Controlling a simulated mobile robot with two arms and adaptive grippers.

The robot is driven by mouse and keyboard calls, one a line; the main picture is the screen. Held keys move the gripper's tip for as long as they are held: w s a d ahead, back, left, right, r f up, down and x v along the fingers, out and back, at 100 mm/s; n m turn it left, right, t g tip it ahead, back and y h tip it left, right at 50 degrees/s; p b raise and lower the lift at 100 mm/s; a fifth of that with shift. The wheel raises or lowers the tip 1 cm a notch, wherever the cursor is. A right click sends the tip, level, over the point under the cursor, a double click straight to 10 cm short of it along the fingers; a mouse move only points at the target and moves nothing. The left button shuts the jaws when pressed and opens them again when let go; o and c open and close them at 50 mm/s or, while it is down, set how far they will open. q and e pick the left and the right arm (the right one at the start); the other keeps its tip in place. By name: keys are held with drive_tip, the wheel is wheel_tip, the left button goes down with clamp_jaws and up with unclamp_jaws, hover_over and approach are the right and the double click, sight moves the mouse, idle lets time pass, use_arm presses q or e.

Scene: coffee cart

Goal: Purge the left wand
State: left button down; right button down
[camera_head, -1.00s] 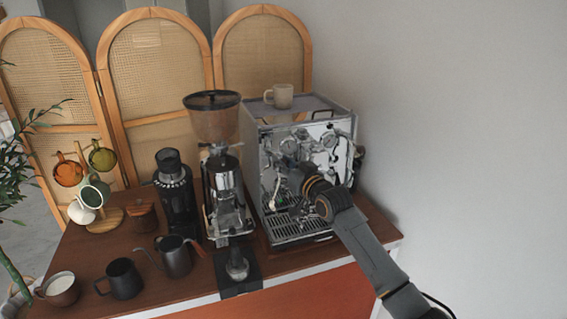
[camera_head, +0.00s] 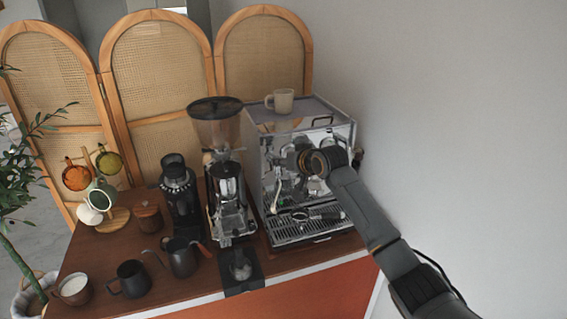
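The chrome espresso machine (camera_head: 262,165) stands at the right end of the cart. A thin wand (camera_head: 276,196) seems to hang at the left of its front, above the drip tray (camera_head: 290,232); it is small and hard to make out. My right arm comes in from the lower right. My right gripper (camera_head: 306,162) is at the upper front of the machine, to the right of the wand and apart from it. Its fingers blend with the chrome, so their opening and any contact are unclear. My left gripper is not in view.
A dark portafilter-like piece (camera_head: 302,216) shows low at the machine's front. A cup (camera_head: 280,101) stands on top. The grinder (camera_head: 226,180), kettle (camera_head: 180,257), black pitcher (camera_head: 130,279) and milk cup (camera_head: 73,289) stand to the left. A wall closes the right side.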

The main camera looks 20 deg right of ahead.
drive_tip(key=shift+w+r+g, duration=0.1)
drive_tip(key=shift+g, duration=0.3)
drive_tip(key=c, duration=1.1)
unclamp_jaws()
drive_tip(key=shift+r, duration=0.1)
drive_tip(key=v, duration=1.2)
idle(0.4)
